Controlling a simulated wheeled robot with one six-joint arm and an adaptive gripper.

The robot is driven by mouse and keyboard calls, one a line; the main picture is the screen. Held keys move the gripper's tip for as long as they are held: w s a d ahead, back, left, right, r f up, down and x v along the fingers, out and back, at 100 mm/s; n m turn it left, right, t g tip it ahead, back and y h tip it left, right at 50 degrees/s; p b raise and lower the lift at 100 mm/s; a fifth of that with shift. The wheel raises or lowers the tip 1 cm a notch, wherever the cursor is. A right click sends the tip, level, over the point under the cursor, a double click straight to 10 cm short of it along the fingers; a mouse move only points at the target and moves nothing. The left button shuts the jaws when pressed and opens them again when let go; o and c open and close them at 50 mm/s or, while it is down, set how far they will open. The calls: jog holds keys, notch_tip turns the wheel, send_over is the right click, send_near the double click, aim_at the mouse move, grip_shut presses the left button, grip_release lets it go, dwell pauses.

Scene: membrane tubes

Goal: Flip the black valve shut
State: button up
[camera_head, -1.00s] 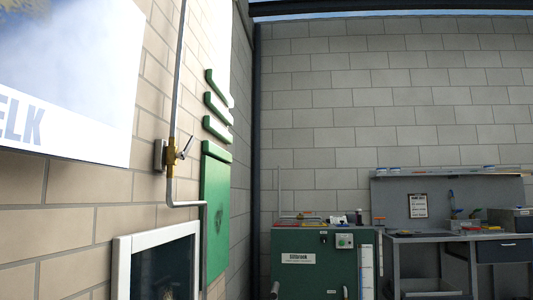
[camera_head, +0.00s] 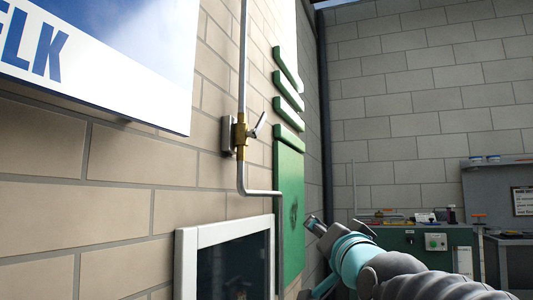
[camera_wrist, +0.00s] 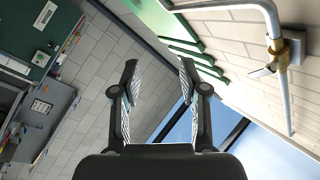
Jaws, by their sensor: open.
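A brass valve (camera_head: 240,133) with a pale metal lever (camera_head: 259,125) sits on a grey pipe on the brick wall. I see no black valve. The lever sticks out to the upper right of the valve body, at an angle to the upright pipe. In the wrist view the valve (camera_wrist: 278,52) and its lever (camera_wrist: 262,72) are at the upper right. My gripper (camera_wrist: 158,68) is open and empty, left of the valve there. In the head view my gripper (camera_head: 315,226) is small, below and right of the valve, apart from it.
The pipe (camera_head: 243,60) runs down from above, then bends right below the valve. A green panel (camera_head: 289,205) and green strips are right of it. A white-framed window (camera_head: 187,262) lies below, a poster (camera_head: 120,95) upper left. A green cabinet (camera_head: 400,237) stands at the back.

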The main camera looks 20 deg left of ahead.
aim_at(263, 122)
jog(key=s+a+r+m+t+y+b, duration=0.1)
jog(key=a+r+m+t+y, duration=0.15)
jog(key=a+r, duration=0.4)
jog(key=s+a+r+m+t+y, duration=0.1)
jog(key=a+r+m+t, duration=0.25)
jog(key=r, duration=0.55)
jog(key=shift+n, duration=0.3)
jog(key=p+x, duration=0.5)
jog(key=x, duration=0.8)
jog(key=shift+d+r, duration=0.15)
